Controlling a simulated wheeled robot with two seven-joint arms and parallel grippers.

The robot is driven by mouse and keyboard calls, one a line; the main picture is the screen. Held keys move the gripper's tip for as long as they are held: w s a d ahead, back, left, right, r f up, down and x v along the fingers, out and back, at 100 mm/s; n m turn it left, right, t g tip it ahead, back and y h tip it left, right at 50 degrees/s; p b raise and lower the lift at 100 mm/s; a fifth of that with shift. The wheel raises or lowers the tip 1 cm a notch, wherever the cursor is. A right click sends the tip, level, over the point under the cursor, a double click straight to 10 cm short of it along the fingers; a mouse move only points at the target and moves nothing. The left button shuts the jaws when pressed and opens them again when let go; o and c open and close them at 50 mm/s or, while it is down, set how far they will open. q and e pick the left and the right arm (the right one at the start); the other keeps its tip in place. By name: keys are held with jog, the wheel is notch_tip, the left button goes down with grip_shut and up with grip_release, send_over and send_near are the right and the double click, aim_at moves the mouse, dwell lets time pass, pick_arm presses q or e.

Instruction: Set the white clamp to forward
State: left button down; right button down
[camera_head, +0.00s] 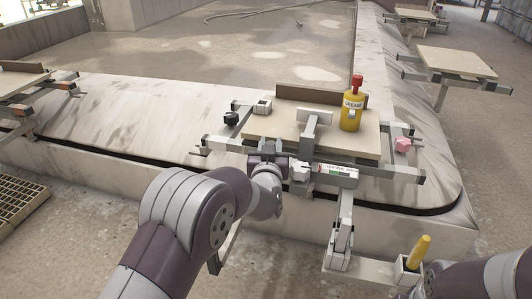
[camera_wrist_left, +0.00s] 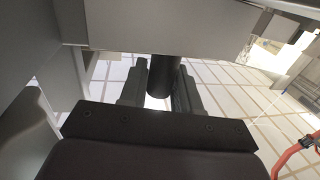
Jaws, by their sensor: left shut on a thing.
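The white clamp (camera_head: 300,172) shows as a small white knob on the near side of the table frame, beside a labelled grey box (camera_head: 338,175). Its exact setting is too small to tell. My left gripper (camera_head: 268,158) is at the near edge of the frame, just left of the white clamp. In the left wrist view its fingers (camera_wrist_left: 162,88) are shut on a dark round post (camera_wrist_left: 163,76) below a grey metal beam (camera_wrist_left: 170,25). Which part this post belongs to cannot be told. My right gripper is out of view; only part of that arm shows at the lower right.
A yellow grease bottle (camera_head: 351,112) with a red top stands on the board (camera_head: 285,116). A black knob (camera_head: 231,118) and a pink knob (camera_head: 402,145) sit on the frame's sides. A yellow-handled tool (camera_head: 419,250) stands in a holder at the lower right.

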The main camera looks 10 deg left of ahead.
pick_arm(q)
jog(key=shift+w, duration=0.2)
jog(key=c, duration=0.9)
grip_release()
jog(key=shift+c, duration=0.2)
jog(key=shift+s+r, duration=0.1)
jog(key=shift+s, duration=0.2)
jog(key=s+d+p, duration=0.2)
jog(key=s+p, duration=0.4)
jog(key=s, duration=0.6)
